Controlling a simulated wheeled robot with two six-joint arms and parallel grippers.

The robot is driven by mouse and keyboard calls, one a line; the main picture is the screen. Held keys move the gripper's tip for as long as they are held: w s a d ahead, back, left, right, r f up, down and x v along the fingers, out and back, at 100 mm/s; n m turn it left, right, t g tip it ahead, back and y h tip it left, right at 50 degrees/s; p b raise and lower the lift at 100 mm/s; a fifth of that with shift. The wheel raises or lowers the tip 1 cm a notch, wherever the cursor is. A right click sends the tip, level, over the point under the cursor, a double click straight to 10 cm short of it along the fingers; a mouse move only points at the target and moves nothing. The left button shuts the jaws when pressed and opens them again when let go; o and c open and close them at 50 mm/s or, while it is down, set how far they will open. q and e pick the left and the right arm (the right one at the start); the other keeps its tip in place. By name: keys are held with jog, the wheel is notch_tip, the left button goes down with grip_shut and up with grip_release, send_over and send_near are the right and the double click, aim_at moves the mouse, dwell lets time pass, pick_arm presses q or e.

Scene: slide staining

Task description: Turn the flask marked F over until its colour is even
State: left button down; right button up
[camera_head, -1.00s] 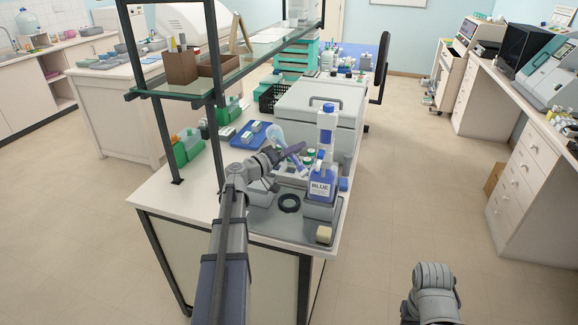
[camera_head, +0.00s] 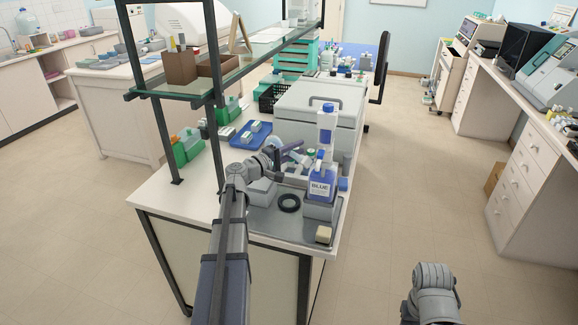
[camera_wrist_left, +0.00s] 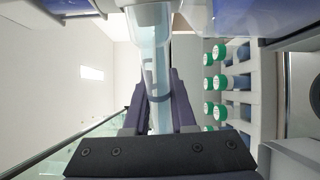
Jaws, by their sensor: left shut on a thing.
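My left gripper (camera_head: 289,158) is shut on a clear glass flask (camera_head: 270,147) with pale blue liquid, held above the near end of the bench. In the left wrist view the flask's neck (camera_wrist_left: 160,75) runs between the two dark fingers (camera_wrist_left: 160,100). Pale blue shows along the neck, but I cannot tell if the colour is even. No letter F is readable. In the head view the flask is small and partly hidden by the gripper. Part of my right arm shows at the lower right, its gripper out of view.
A bottle labelled BLUE (camera_head: 320,187) stands close right of the gripper, and a blue-capped bottle (camera_head: 326,125) is behind it. A black ring (camera_head: 289,203) lies on the grey tray (camera_head: 270,222). Several green-capped tubes (camera_wrist_left: 219,82) stand in a rack. A glass shelf (camera_head: 262,62) is at left.

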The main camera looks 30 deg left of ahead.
pick_arm(q)
jog(key=n, duration=0.4)
jog(key=shift+n, duration=0.3)
jog(key=n, duration=0.4)
jog(key=shift+n, duration=0.3)
jog(key=n, duration=0.8)
